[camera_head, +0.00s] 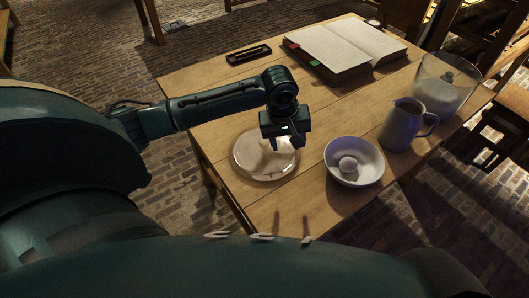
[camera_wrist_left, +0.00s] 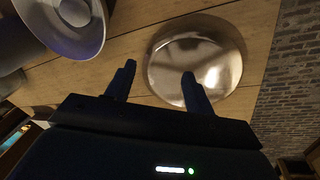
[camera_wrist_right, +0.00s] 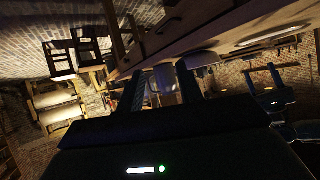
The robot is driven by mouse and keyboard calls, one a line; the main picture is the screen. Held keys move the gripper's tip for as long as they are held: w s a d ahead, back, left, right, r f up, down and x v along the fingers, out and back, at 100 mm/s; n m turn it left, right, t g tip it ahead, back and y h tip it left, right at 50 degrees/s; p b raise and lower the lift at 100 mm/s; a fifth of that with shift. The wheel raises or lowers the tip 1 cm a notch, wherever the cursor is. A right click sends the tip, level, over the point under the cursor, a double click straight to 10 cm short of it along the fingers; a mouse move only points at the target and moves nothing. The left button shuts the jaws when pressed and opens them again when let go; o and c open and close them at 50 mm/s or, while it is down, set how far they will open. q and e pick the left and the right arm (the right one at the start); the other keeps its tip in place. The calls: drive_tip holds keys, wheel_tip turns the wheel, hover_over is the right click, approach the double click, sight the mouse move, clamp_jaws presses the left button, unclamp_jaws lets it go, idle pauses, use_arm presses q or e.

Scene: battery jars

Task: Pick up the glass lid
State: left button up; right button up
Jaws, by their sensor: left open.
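The glass lid (camera_head: 252,170) is a round, shiny, clear disc lying flat on the wooden table near its front left edge. It also shows in the left wrist view (camera_wrist_left: 215,50), right of centre. My left gripper (camera_head: 284,146) points down over the lid's right part, open and empty. In the left wrist view its fingers (camera_wrist_left: 159,70) are spread, one over the lid and one over bare wood beside it. Whether a fingertip touches the lid I cannot tell. My right gripper (camera_wrist_right: 161,80) is open and empty, away from the lid and out of the head view.
A grey pitcher (camera_head: 401,130) and a glass jar (camera_head: 430,77) stand farther right. An open book (camera_head: 330,47) and a dark tray (camera_head: 249,55) lie at the back. The table (camera_head: 220,95) is bare left of the lid.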

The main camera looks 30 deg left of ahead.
sight(264, 141)
use_arm(q)
drive_tip(key=a+r+n+g+y, duration=0.1)
drive_tip(key=a+r+n+y, duration=0.1)
drive_tip(key=a+r+n, duration=0.4)
drive_tip(key=f, duration=0.4)
drive_tip(key=w+a+f+m+b, duration=0.1)
drive_tip(key=f, duration=0.3)
drive_tip(key=a+f+m, duration=0.1)
drive_tip(key=f, duration=0.4)
drive_tip(key=shift+w+f, duration=0.1)
drive_tip(key=shift+w, duration=0.25)
drive_tip(key=shift+c, duration=0.3)
clamp_jaws()
